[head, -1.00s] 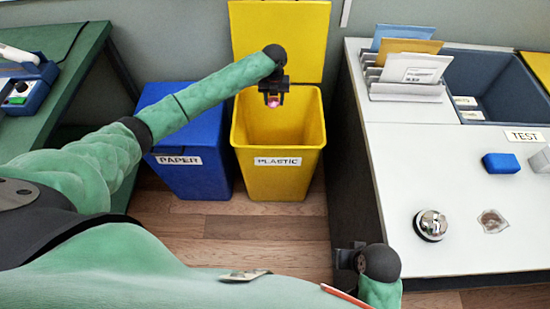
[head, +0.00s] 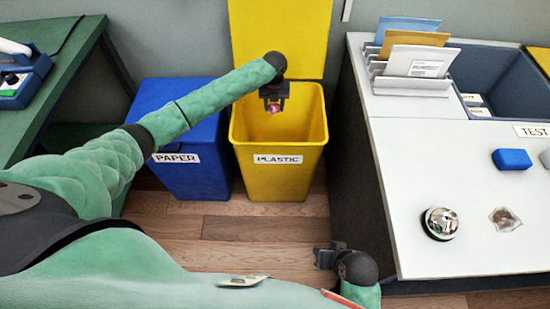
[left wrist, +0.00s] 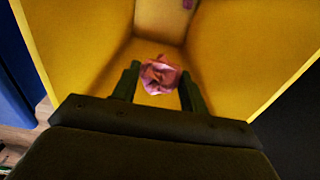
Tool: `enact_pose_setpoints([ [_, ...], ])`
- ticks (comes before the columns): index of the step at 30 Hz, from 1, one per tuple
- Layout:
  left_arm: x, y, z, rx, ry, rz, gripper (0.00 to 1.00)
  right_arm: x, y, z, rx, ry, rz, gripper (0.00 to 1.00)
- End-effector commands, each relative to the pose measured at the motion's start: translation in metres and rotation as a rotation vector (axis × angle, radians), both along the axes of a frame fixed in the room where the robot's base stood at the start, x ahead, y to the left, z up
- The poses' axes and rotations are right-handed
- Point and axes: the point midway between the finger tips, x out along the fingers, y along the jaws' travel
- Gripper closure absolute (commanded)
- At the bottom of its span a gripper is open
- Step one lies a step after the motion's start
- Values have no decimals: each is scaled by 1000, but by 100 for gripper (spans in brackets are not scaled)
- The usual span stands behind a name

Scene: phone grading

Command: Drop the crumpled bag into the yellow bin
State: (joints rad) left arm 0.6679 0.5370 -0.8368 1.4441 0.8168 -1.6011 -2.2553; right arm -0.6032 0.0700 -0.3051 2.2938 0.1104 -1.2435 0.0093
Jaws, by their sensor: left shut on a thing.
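The yellow bin (head: 278,178) labelled PLASTIC stands on the floor with its yellow lid raised behind it. My left gripper (head: 274,106) is over the bin's open mouth, pointing down. It is shut on the crumpled bag (head: 274,109), a small pink wad. In the left wrist view the bag (left wrist: 160,75) sits between the two dark fingers, with the yellow inside walls (left wrist: 230,50) of the bin around it. My right gripper (head: 325,258) is low beside the white desk, away from the bin; whether its jaws are open is unclear.
A blue bin (head: 190,180) labelled PAPER, lid closed, stands just left of the yellow bin. The white desk (head: 440,170) at the right holds a bell (head: 440,223), a blue block (head: 512,159) and a clear crumpled piece (head: 504,220). A green table (head: 60,75) is at the left.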

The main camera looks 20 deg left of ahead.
Motion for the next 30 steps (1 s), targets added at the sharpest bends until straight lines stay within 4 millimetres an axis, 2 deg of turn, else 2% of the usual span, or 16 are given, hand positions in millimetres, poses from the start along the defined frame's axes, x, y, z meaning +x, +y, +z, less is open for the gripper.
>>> enact_pose_setpoints([
  [11,0,0,-2,0,0,0,77,0,2,-3,4,-4,0,64],
  [12,0,0,-2,0,0,0,53,0,2,-3,4,-4,0,64],
  [15,0,0,-2,0,0,0,33,0,2,-3,4,-4,0,64],
  [16,0,0,-2,0,0,0,31,0,2,-3,4,-4,0,64],
  [25,0,0,0,0,0,0,31,0,2,-4,4,-4,0,64],
  [30,1,0,16,-1,-2,-1,31,2,2,-6,6,-13,-2,64],
])
